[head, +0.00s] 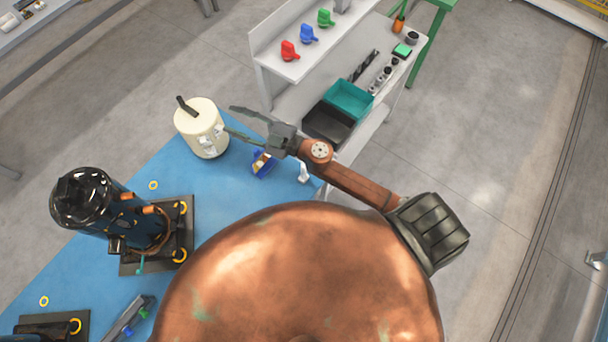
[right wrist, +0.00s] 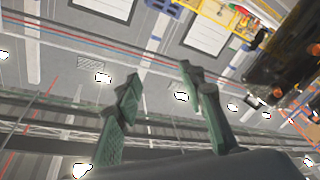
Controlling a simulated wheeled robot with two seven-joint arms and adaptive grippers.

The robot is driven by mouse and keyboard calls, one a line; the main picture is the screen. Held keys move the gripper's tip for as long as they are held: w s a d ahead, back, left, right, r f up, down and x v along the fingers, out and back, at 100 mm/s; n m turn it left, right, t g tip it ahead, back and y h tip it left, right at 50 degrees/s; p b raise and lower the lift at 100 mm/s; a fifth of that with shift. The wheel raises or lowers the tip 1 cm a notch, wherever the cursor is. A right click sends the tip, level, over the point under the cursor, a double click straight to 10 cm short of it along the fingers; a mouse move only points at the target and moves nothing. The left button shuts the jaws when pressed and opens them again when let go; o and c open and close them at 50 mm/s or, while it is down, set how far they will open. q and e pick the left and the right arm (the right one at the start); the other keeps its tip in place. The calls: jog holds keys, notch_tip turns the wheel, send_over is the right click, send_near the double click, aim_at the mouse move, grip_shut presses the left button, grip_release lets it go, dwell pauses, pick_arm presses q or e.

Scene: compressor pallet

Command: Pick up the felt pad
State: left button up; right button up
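I cannot pick out the felt pad with certainty. A small flat green piece (head: 402,50) lies at the far right end of the grey workbench, but I cannot tell if it is felt. My right gripper (head: 229,118) is open and empty, its fingers spread beside the cream canister on the blue table. The right wrist view shows the same two fingers (right wrist: 160,85) apart with nothing between them. My left gripper does not show in either view.
The cream canister (head: 202,133) and a black compressor (head: 125,215) stand on the blue table (head: 215,190). The workbench (head: 290,98) holds a teal bin (head: 348,99) and a black bin (head: 328,122). The floor at right is clear.

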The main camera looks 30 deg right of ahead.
jog(key=s+a+f+n+g+y, duration=0.3)
jog(key=a+n+g, duration=0.2)
jog(key=a, duration=0.1)
jog(key=n+g+h, duration=0.3)
jog(key=g+h, duration=0.7)
jog(key=h, duration=0.4)
send_over(304, 172)
jog(key=w, duration=0.1)
notch_tip(304, 172, down, 25)
jog(key=shift+w+d+f, duration=0.1)
jog(key=shift+w, duration=0.05)
jog(key=shift+d+f+m, duration=0.25)
jog(key=shift+m, duration=0.05)
jog(key=shift+a+f+p, duration=0.1)
jog(key=shift+f+p, duration=0.5)
jog(key=shift+f, duration=3)
jog(key=shift+c, duration=0.7)
